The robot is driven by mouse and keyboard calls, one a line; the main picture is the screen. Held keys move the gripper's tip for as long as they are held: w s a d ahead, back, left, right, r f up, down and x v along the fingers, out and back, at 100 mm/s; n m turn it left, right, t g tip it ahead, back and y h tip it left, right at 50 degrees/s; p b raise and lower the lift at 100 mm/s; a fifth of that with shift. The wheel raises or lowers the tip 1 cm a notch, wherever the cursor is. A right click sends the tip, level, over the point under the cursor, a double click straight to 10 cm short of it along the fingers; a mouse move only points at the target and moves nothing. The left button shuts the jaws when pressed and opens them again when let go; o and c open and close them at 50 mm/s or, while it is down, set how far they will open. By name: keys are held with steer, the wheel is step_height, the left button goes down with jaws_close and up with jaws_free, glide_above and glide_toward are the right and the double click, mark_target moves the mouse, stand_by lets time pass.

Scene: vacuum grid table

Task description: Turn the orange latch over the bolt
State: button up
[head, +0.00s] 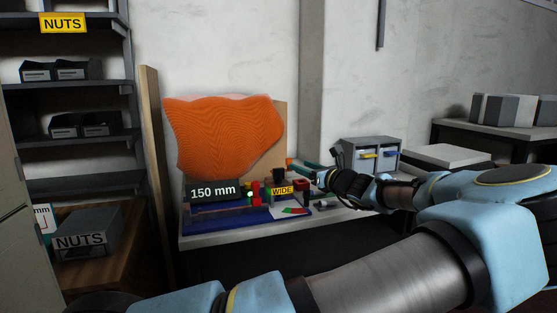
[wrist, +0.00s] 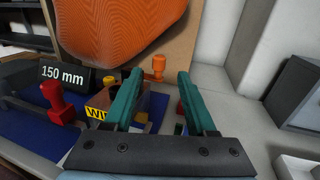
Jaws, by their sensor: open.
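A small orange piece (wrist: 157,66), which looks like the orange latch, stands upright against the wooden backboard in the wrist view. My gripper (wrist: 160,76) is open and empty. Its two green fingers point toward the orange piece, which shows between the fingertips and seems to lie beyond them. I cannot tell whether they touch. In the head view my gripper (head: 305,167) reaches in over the right part of the table (head: 225,238). I cannot make out the bolt; the fingers hide part of the area around the latch.
A large ridged orange shape (head: 222,135) fills the backboard. A "150 mm" block (head: 213,191), a red knobbed piece (wrist: 58,106) and a box with a "WIDE" label (head: 282,190) stand left of my gripper. A grey drawer cabinet (head: 370,153) stands right.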

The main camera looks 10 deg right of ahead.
steer(key=x, duration=1)
steer(key=shift+w+a, duration=0.1)
steer(key=shift+w, duration=0.1)
jaws_close()
